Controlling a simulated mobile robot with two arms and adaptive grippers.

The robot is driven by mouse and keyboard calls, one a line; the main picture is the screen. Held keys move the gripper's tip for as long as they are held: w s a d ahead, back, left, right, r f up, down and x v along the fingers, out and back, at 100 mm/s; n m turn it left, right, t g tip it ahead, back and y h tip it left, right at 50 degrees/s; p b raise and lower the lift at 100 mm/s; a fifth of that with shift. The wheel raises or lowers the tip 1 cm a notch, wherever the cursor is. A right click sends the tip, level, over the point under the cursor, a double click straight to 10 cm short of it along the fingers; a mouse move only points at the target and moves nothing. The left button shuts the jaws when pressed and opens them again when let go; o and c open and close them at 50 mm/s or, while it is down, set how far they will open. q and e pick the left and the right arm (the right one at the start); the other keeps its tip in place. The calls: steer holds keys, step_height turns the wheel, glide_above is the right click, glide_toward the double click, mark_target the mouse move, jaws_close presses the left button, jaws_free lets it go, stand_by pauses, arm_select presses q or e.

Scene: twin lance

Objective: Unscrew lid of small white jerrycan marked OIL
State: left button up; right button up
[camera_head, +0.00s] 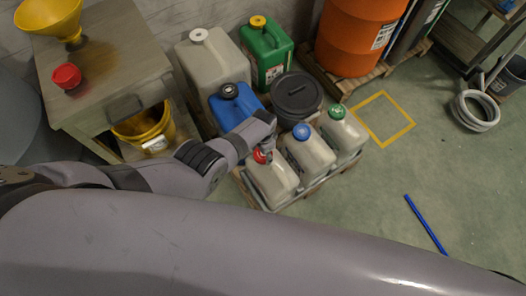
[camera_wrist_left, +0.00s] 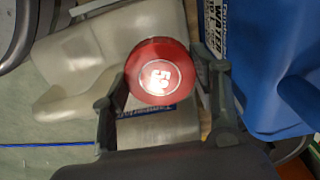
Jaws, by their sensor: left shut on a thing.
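A small whitish jerrycan (camera_head: 273,184) with a red lid (camera_head: 260,156) stands at the front left of a group of cans on a pallet. My left gripper (camera_head: 266,148) reaches down over it and is shut on the red lid. In the left wrist view the red lid (camera_wrist_left: 160,72) sits between the two fingers, with a pale round mark on top. The pale can body (camera_wrist_left: 160,130) shows below it, with part of a blue label. I cannot read OIL on it. My right gripper is not in view.
Two similar cans, one with a blue lid (camera_head: 301,131) and one with a green lid (camera_head: 337,112), stand to the right. A blue can (camera_head: 235,108) and a dark round container (camera_head: 297,96) stand close behind.

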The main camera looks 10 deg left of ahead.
arm_select(q)
steer(key=n, duration=0.5)
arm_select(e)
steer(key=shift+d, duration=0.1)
arm_select(q)
steer(key=shift+r, duration=0.15)
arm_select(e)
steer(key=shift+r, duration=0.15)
arm_select(q)
steer(key=shift+r+p, duration=1.3)
steer(key=shift+p, duration=0.15)
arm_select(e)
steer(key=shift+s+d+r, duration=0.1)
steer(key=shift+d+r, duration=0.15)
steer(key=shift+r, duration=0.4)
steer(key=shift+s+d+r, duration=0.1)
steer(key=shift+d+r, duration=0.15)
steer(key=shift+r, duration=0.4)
arm_select(q)
step_height(320, 180, up, 3)
steer(key=p, duration=0.3)
steer(key=shift+r, duration=0.1)
steer(key=shift+r+p, duration=0.95)
steer(key=shift+p, duration=0.1)
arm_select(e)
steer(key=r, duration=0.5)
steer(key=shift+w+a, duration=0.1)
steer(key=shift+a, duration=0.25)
